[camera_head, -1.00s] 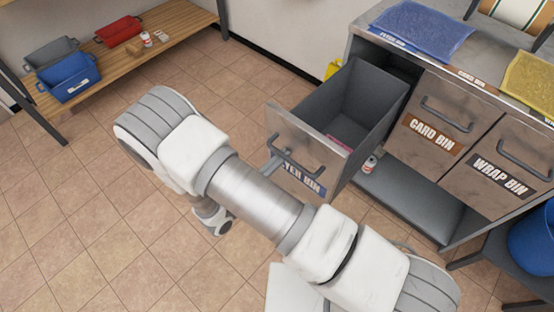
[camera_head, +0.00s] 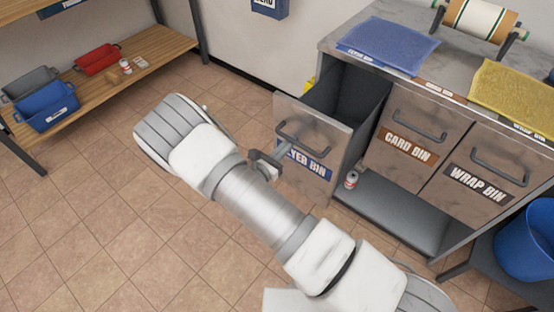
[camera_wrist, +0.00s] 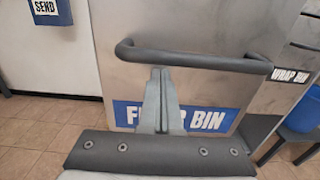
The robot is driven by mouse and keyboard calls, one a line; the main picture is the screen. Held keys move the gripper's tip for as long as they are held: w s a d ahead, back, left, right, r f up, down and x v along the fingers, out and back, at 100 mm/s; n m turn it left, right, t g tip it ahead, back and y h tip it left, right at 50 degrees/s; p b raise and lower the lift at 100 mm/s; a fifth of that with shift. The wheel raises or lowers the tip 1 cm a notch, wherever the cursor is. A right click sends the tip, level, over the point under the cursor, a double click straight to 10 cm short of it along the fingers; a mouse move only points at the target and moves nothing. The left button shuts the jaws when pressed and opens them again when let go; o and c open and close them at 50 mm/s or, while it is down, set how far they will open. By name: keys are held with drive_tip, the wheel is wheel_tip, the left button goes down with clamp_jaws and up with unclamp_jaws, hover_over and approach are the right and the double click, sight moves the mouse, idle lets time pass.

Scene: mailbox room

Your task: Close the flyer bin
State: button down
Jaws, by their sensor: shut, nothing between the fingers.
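The flyer bin (camera_head: 316,128) is a grey metal drawer with a bar handle and a blue label, at the left end of the sorting counter. It stands partly pulled out, its front well forward of the bins beside it. My gripper (camera_head: 280,153) is at the front of the bin by the handle and label. In the wrist view the bin's front (camera_wrist: 205,80) fills the middle. My gripper's fingers (camera_wrist: 160,72) are together and empty, pointing at the panel just below the handle bar. Whether the tips touch the panel I cannot tell.
The card bin (camera_head: 408,130) and wrap bin (camera_head: 482,165) are flush in the counter to the right. A small can (camera_head: 351,179) stands on the lower shelf beside the flyer bin. A blue tub (camera_head: 525,240) is at far right. Floor is clear on the left.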

drive_tip(key=b+x, duration=0.3)
drive_tip(key=x, duration=2.3)
drive_tip(key=shift+r, duration=0.15)
drive_tip(key=shift+w+d+r, duration=0.1)
drive_tip(key=shift+w, duration=0.05)
